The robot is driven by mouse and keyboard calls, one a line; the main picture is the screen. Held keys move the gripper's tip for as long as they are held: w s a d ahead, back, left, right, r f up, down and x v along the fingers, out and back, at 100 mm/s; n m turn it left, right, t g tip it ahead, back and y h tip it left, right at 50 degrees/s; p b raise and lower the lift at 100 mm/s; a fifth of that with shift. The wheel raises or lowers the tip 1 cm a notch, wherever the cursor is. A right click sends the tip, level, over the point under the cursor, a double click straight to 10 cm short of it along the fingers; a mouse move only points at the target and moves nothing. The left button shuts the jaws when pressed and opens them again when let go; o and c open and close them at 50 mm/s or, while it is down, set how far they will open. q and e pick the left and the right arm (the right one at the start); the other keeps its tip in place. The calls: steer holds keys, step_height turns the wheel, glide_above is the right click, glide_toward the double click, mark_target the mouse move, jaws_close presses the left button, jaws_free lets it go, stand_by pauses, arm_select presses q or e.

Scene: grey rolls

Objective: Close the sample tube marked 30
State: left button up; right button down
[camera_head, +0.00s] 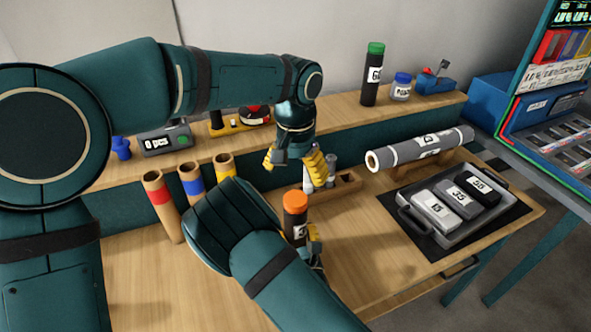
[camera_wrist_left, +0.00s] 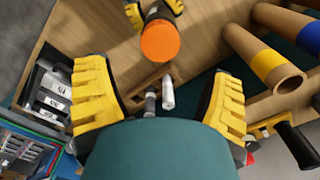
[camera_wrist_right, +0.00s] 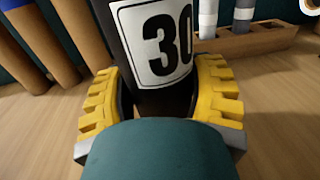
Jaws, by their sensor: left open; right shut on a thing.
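The sample tube marked 30 (camera_wrist_right: 158,45) is a black cylinder with a white label, standing upright. Its orange cap (camera_head: 295,201) sits at its top in the head view, and the cap's round top faces the left wrist view (camera_wrist_left: 160,41). I cannot tell how tightly it sits. My right gripper (camera_head: 308,243) is shut on the tube's body below the cap; its yellow fingers flank the tube in the right wrist view. My left gripper (camera_head: 292,163) is open and empty, above and behind the cap, apart from it.
A wooden rack (camera_head: 345,185) with small tubes stands just behind the tube. Cardboard tubes (camera_head: 190,185) with coloured bands stand left. A grey roll (camera_head: 420,148) lies on a stand at right, near a tray (camera_head: 405,212) of numbered boxes. The front right tabletop is clear.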

mark_target(296, 198)
arm_select(q)
steer(key=shift+r+n, duration=0.1)
steer(key=shift+n, duration=0.4)
steer(key=shift+f, duration=4.05)
steer(key=shift+c, duration=0.2)
steer(key=c, duration=1.2)
steer(key=o, duration=1.3)
step_height(296, 198, up, 12)
steer(key=shift+r, duration=0.1)
